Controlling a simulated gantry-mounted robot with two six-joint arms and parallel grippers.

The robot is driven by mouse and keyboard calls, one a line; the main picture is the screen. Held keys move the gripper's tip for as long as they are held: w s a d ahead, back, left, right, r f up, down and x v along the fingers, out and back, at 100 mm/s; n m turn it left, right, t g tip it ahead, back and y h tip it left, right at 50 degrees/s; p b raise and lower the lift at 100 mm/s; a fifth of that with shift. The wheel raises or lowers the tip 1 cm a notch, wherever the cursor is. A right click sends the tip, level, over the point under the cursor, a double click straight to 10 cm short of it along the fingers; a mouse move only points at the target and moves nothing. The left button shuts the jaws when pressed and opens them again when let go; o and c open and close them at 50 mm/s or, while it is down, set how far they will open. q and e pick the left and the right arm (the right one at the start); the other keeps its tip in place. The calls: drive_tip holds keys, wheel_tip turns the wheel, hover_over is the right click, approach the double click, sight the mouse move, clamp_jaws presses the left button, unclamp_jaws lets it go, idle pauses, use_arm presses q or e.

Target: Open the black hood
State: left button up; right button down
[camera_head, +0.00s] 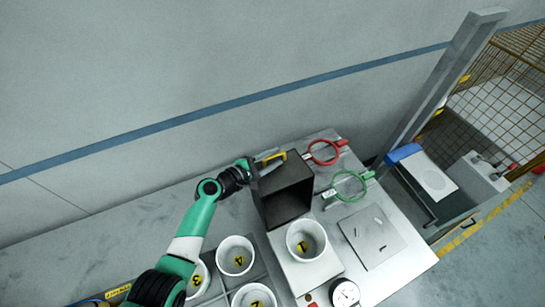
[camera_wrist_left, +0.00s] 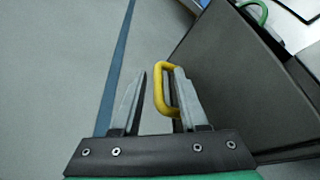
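The black hood (camera_head: 289,187) is a dark, box-like cover standing on the table behind the white cup marked 1. A yellow handle (camera_head: 272,158) sits at its far left edge. In the left wrist view the handle (camera_wrist_left: 158,90) is a yellow loop beside the dark hood panel (camera_wrist_left: 235,75). My left gripper (camera_head: 257,165) is at the hood's left side by the handle. Its fingers (camera_wrist_left: 155,100) are apart, with the loop's near bar between them and close to the right finger; I cannot tell whether they touch. My right gripper is not in view.
White cups, including the one marked 1 (camera_head: 306,240) and the one marked 4 (camera_head: 235,256), stand in front of the hood. A red ring (camera_head: 324,152) and a green ring (camera_head: 349,187) are to its right. A post (camera_head: 440,85) rises at the right.

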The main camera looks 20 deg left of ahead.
use_arm(q)
drive_tip(key=shift+s+a, duration=0.1)
drive_tip(key=shift+s, duration=0.05)
drive_tip(key=p+v, duration=0.3)
drive_tip(key=v, duration=0.8)
drive_tip(key=shift+p, duration=0.35)
drive_tip(key=shift+s, duration=0.15)
